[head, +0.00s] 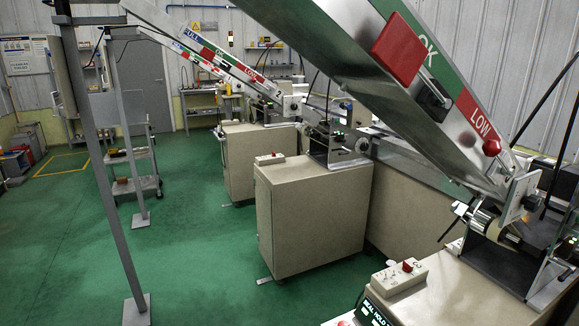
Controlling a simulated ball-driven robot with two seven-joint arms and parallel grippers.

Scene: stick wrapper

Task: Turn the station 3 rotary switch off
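Three beige machine cabinets stand in a row, each with a small pale control box on top. The nearest box (397,279) is at the lower right and carries a red knob or button (407,266). The middle box (269,159) sits on the middle cabinet (312,215) and has a small red part. The farthest box (229,122) is on the far cabinet and is very small. Switch positions are too small to tell. Neither of my grippers is in view.
Long sloped metal chutes (345,58) with green and red labels rise over the cabinets. A dark display (372,312) is at the bottom right. A grey post (100,150) and a wheeled cart (131,165) stand left. The green floor (200,240) between is clear.

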